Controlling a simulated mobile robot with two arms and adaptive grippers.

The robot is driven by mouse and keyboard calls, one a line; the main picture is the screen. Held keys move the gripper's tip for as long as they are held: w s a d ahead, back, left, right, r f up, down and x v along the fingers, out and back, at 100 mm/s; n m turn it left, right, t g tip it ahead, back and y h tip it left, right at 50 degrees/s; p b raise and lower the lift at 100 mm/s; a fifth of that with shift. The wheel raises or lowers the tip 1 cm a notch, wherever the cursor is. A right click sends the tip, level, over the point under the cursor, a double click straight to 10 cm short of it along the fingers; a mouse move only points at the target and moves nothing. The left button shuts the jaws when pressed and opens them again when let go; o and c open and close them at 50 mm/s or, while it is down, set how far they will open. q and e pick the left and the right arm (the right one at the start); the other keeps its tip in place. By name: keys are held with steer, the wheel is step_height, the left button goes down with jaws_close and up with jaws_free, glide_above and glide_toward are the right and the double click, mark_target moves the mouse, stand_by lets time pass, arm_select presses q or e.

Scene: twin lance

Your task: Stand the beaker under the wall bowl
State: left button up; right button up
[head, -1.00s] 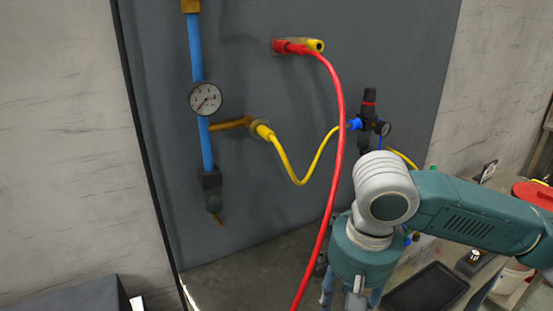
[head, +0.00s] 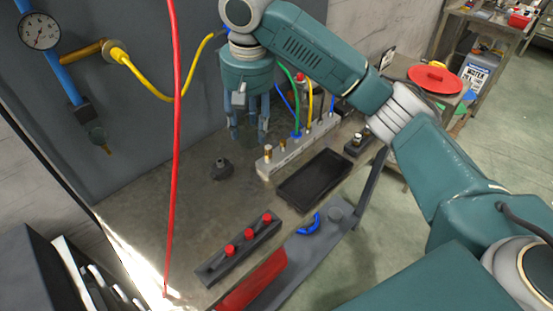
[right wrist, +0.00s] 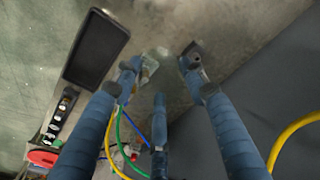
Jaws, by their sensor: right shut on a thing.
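A faint clear thing, likely the beaker (right wrist: 149,68), shows by the fingertips in the right wrist view. The fingers hide much of it, and its base is hard to make out. My left gripper is not in view.
A red hose (head: 174,150) hangs between the bowl and my right gripper. A black round fitting (head: 222,169) stands on the bench below it. A black tray (head: 315,176), a hose manifold (head: 292,150) and a red-knobbed block (head: 243,247) are nearby. The bench left of the fitting is bare.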

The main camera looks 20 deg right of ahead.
steer(key=f+p, duration=0.1)
steer(key=f, duration=0.5)
steer(key=f+p, duration=0.1)
steer(key=f, duration=0.5)
steer(key=f+p, duration=0.1)
steer(key=f, duration=0.6)
steer(key=shift+a, duration=0.25)
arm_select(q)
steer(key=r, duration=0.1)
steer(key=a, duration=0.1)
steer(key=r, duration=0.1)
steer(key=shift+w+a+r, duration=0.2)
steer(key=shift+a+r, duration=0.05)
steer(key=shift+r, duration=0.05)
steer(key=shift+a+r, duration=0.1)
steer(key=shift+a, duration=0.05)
arm_select(e)
steer(key=shift+f, duration=0.15)
steer(key=o, duration=1.1)
